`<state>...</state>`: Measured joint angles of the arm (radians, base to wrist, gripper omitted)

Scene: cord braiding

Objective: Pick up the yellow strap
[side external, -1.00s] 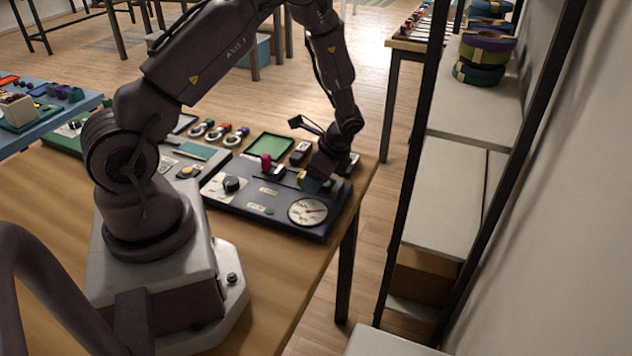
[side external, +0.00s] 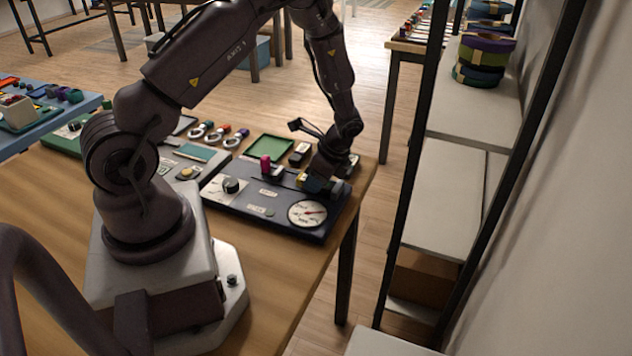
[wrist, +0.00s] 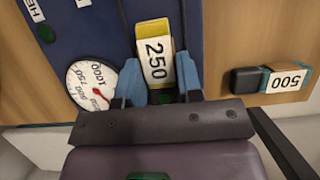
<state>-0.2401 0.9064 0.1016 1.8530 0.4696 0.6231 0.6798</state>
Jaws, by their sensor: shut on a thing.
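In the wrist view, a yellow piece (wrist: 155,27) with a white label reading 250 lies over the dark blue board. It is the only thing there that fits the yellow strap, though it looks more like a flat block. My gripper (wrist: 160,82) has its two blue fingers on either side of the piece's near end, shut on it. In the side view my gripper (side external: 323,182) is low over the right end of the board, and the piece is mostly hidden by the fingers. I cannot tell whether it is clear of the board.
The dark blue board (side external: 262,222) carries a round dial (side external: 308,213), a black knob (side external: 231,185) and a pink-topped slider (side external: 266,164). A green tray (side external: 270,147) lies behind.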

